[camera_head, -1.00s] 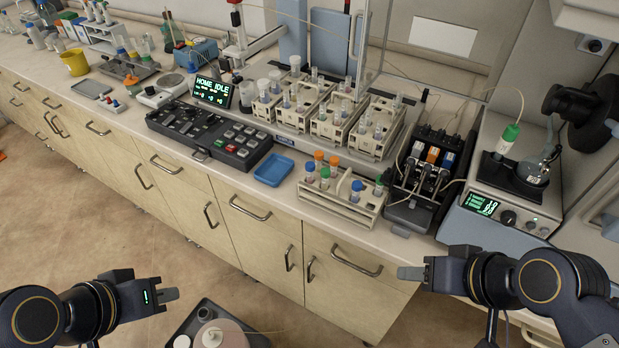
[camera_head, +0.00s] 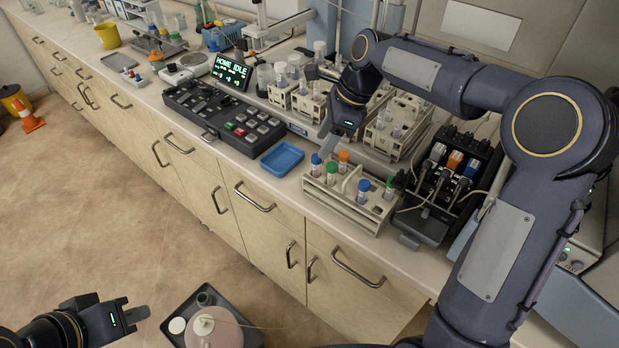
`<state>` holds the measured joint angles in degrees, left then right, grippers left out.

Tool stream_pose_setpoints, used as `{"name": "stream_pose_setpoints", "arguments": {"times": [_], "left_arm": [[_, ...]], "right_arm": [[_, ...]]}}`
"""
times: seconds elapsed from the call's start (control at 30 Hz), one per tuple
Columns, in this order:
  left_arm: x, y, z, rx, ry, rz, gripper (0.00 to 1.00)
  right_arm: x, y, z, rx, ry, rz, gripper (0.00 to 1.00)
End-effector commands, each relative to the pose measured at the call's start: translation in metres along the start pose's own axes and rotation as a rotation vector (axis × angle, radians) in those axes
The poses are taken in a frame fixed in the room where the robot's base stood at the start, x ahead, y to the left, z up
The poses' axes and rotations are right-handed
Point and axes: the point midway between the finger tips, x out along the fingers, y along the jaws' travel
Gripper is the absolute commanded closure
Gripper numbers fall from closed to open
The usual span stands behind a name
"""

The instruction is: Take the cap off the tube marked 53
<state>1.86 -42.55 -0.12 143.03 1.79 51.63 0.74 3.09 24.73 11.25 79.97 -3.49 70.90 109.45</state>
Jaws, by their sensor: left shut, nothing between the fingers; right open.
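A cream tube rack (camera_head: 345,213) stands near the bench's front edge. It holds several capped tubes: one with a blue cap (camera_head: 316,160) at the left, one with an orange cap (camera_head: 343,157), one with a green cap (camera_head: 331,169), and another with a blue cap (camera_head: 363,184) toward the right. No number is legible on any tube, so I cannot tell which is 53. My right gripper (camera_head: 325,147) is open, pointing down just above the rack's left end, and partly hides the caps behind it. My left gripper (camera_head: 137,315) is shut and empty, low at the left, away from the bench.
A blue tray (camera_head: 282,159) lies left of the rack, beside a black control panel (camera_head: 222,120). Larger cream racks (camera_head: 389,137) stand behind. A black pump unit (camera_head: 450,180) is to the right. My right arm covers much of the right side.

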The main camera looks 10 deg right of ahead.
Motion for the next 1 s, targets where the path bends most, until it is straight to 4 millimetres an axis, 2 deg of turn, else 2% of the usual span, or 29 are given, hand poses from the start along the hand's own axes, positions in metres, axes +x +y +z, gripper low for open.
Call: {"name": "stream_pose_setpoints", "arguments": {"times": [0.5, 0.8, 0.83, 1.0], "left_arm": [[-0.003, 0.001, -0.002, 0.000, 0.000, 0.000, 1.00], [-0.003, 0.001, -0.002, 0.000, 0.000, 0.000, 1.00], [-0.003, 0.001, -0.002, 0.000, 0.000, 0.000, 1.00], [-0.003, 0.001, -0.002, 0.000, 0.000, 0.000, 1.00]], "right_arm": [[0.066, 0.009, -0.001, 0.001, 0.000, 0.004, 0.53], [0.072, 0.009, 0.000, -0.001, 0.000, 0.000, 0.53], [0.072, 0.009, 0.000, -0.001, 0.000, 0.000, 0.54], [0.072, 0.009, 0.000, -0.001, 0.000, 0.000, 0.77]]}}
